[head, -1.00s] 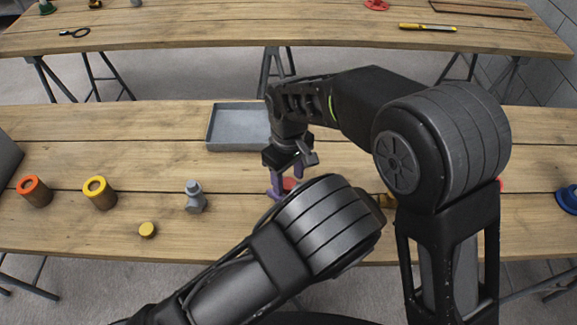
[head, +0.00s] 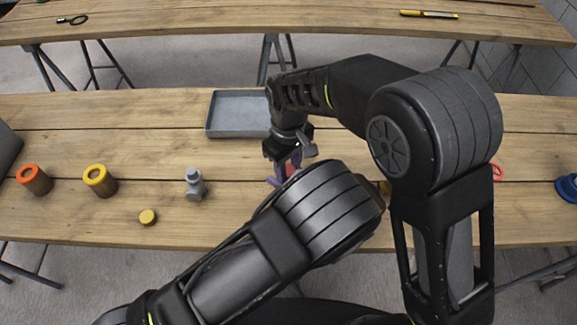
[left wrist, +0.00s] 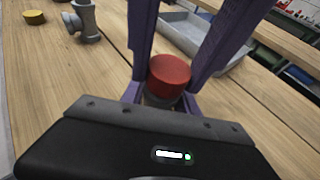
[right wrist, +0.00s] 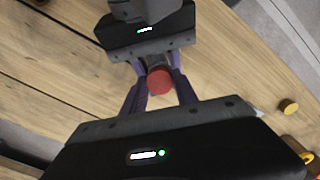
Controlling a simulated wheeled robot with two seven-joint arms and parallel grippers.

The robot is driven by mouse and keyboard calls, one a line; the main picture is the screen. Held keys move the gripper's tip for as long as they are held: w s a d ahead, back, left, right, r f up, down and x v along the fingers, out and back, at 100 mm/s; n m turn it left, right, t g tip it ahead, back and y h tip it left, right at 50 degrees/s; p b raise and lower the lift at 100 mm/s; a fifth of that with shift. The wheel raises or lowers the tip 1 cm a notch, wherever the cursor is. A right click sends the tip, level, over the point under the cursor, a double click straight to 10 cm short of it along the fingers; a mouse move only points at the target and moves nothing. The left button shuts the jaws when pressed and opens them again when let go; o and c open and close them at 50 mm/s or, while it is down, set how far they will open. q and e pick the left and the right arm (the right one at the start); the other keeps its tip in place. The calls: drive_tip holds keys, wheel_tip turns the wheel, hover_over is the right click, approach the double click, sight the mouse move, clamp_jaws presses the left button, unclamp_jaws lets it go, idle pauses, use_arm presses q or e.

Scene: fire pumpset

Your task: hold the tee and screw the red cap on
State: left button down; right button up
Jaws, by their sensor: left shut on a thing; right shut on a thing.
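The red cap (left wrist: 170,74) sits between purple gripper fingers in the left wrist view, with a grey fitting (left wrist: 160,101), apparently the tee, just below it. The right wrist view also shows the cap (right wrist: 160,81). My right gripper (head: 285,172) is shut on the cap above the table. My left gripper (right wrist: 153,63) faces it from the opposite side and is shut on the tee, which is mostly hidden by fingers and cap. The cap is at the tee's end; I cannot tell how far it is threaded. My left forearm covers much of this in the head view.
A grey tray (head: 238,115) lies behind the grippers. A separate grey fitting (head: 195,184), a yellow cap (head: 148,217), a yellow-topped cylinder (head: 100,181) and an orange-topped cylinder (head: 34,180) stand left. A blue part (head: 568,188) is far right. The table's left-middle has free room.

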clamp_jaws()
drive_tip(key=m, duration=0.3)
drive_tip(key=o, duration=1.1)
unclamp_jaws()
drive_tip(key=shift+r, duration=0.15)
